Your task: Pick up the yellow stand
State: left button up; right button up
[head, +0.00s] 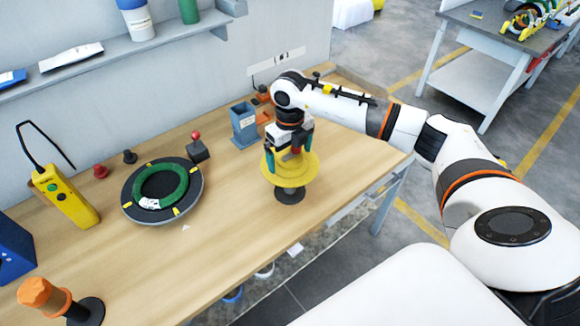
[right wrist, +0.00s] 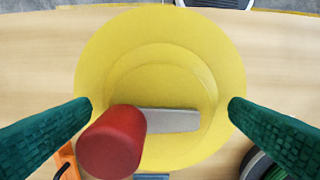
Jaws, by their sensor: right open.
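The yellow stand (head: 276,175) stands upright on the wooden table, a round yellow disc on a dark base (head: 290,195). In the right wrist view its disc (right wrist: 160,60) fills the middle, with a red knob (right wrist: 110,143) and a grey bar (right wrist: 170,121) over it. My right gripper (head: 293,155) points down just above the stand. Its green fingers are open, apart at the left and right of the disc's middle in the wrist view (right wrist: 160,106), with nothing gripped. Whether they touch the disc cannot be told. My left gripper is not in view.
A black round plate with a green ring (head: 175,187) lies left of the stand. A blue holder (head: 243,125) and a red-knobbed block (head: 197,150) stand behind. A yellow device (head: 65,195) and an orange-topped post (head: 45,294) are farther left. The table (head: 225,230) is clear in front.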

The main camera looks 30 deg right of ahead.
jog(key=shift+s+a+f, duration=0.1)
jog(key=shift+s+f, duration=0.05)
jog(key=shift+s, duration=0.05)
jog(key=c, duration=1.9)
jog(key=shift+c, duration=0.2)
